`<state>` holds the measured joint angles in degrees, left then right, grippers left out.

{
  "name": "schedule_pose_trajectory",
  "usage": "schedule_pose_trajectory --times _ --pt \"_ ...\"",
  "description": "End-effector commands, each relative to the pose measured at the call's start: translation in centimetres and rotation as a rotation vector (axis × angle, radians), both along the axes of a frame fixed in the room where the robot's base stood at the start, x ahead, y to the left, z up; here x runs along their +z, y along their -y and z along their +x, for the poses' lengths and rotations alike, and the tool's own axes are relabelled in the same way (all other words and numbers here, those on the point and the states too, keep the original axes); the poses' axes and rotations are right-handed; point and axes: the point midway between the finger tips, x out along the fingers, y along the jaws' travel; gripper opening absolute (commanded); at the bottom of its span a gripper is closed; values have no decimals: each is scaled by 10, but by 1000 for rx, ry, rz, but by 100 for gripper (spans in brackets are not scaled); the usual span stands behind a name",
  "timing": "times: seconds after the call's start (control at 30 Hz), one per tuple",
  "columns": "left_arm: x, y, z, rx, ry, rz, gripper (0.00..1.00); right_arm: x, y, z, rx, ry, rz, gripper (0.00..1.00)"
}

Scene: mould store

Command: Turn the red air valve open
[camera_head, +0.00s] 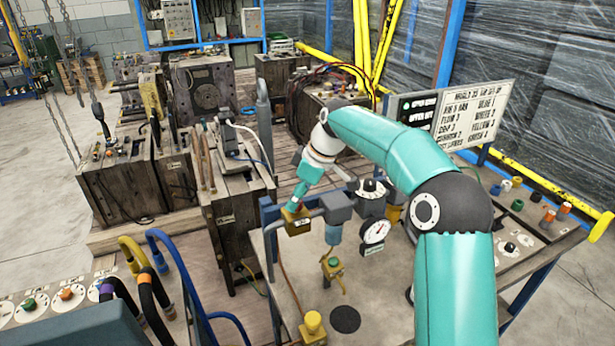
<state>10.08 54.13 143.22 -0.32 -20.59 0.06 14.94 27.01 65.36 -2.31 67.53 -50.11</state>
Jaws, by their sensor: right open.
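My right arm reaches in from the lower right across the bench. Its right gripper (298,198) points down just above a brass valve block (296,222) on the grey air pipe. The fingertips are very near the top of the block; I cannot tell if they touch it. The gripper is open, though its finger gap is hard to see. I cannot make out a red valve handle; it may be hidden by the gripper. A grey regulator (337,208) and a white dial gauge (375,232) sit just right of the block. My left gripper is not in view.
A lettered sign board (470,115) stands behind on the right. Heavy moulds (125,185) fill the left and back. Blue and yellow hoses (190,275) arch at lower left.

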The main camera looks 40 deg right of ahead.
Motion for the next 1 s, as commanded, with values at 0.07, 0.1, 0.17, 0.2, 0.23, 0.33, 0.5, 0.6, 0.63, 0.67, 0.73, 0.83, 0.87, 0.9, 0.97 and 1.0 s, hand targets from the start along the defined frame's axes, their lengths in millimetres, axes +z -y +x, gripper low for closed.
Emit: schedule_pose_trajectory --times 0.07,0.1,0.17,0.2,0.23,0.33,0.5,0.6,0.63,0.67,0.73,0.83,0.87,0.9,0.97,1.0 --pt "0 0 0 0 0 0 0 13 3 -3 -2 5 -1 60" --pt "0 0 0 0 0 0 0 20 4 -6 -2 7 -1 60" --pt "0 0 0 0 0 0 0 31 7 -9 -2 7 -2 60" --pt "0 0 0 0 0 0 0 38 9 -12 -2 7 -2 60" --pt "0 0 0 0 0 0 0 44 10 -14 -1 6 -2 60" --pt "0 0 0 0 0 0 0 63 14 -20 -1 7 -2 60" --pt "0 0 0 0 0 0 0 87 20 -29 -1 6 -2 60" --pt "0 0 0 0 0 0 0 95 21 -32 0 3 -2 60" --pt "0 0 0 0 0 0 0 96 22 -33 0 3 -2 60" --pt "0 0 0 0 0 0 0 97 22 -33 0 3 -2 60" --pt "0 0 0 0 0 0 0 99 22 -34 0 3 -1 60" --pt "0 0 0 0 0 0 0 99 22 -34 0 2 -1 60" --pt "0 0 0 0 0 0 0 99 22 -34 0 2 -1 60" --pt "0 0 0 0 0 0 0 99 22 -34 0 2 -1 60" --pt "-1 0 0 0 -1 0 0 99 22 -34 0 2 -1 60" --pt "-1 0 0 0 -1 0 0 99 22 -34 -1 2 -1 60"
